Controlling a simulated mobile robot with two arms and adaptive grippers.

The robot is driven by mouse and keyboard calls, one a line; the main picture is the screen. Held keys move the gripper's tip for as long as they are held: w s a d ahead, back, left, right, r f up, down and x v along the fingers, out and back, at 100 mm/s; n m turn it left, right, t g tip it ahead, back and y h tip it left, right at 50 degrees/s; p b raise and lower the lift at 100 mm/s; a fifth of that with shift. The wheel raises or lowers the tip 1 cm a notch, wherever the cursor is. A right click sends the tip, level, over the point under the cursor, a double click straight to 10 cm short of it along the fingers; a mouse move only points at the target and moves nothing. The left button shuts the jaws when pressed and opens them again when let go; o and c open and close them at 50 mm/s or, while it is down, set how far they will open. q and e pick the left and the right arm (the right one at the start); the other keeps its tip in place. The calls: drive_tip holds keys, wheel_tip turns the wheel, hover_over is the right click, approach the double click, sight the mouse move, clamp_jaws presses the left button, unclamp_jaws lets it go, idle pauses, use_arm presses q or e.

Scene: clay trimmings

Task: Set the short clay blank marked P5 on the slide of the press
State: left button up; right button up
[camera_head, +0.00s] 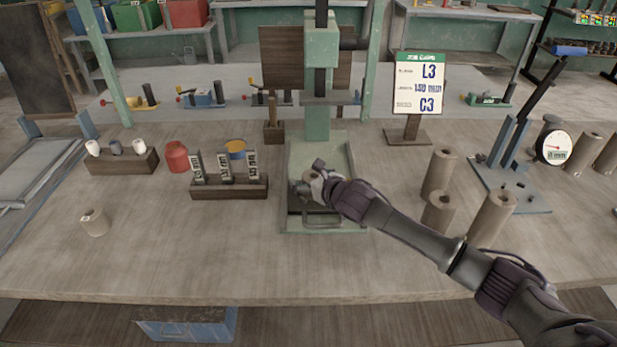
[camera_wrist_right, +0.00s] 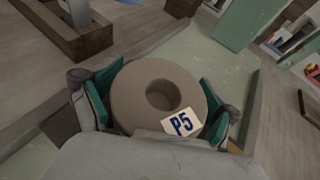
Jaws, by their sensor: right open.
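The short clay blank marked P5 (camera_wrist_right: 133,78) is a beige ring-topped cylinder with a central hole, its white label facing the camera in the right wrist view. My right gripper (camera_wrist_right: 156,97) is open, its teal-padded fingers on either side of the blank. In the head view my right gripper (camera_head: 317,185) is low over the bed of the green press (camera_head: 290,160), and it mostly hides the blank. The blank appears to be at the slide (camera_head: 312,222); its underside contact is hidden. My left gripper is not in view.
Several taller clay cylinders (camera_head: 439,172) stand right of the press. A small clay piece (camera_head: 95,222) stands at left. A wooden rack with labelled gauges (camera_head: 228,190) is left of the press. A job card (camera_head: 419,83) and a lever tool (camera_head: 512,190) stand at right.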

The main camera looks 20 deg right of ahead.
drive_tip(key=shift+s+a+f, duration=0.1)
drive_tip(key=shift+s+f, duration=0.15)
drive_tip(key=shift+f, duration=0.45)
drive_tip(key=shift+r, duration=0.55)
drive_tip(key=v, duration=1)
drive_tip(key=shift+w+d+r, duration=0.1)
drive_tip(key=shift+d+r, duration=0.15)
drive_tip(key=shift+r, duration=0.1)
drive_tip(key=shift+s+r, duration=0.4)
drive_tip(key=shift+s, duration=0.25)
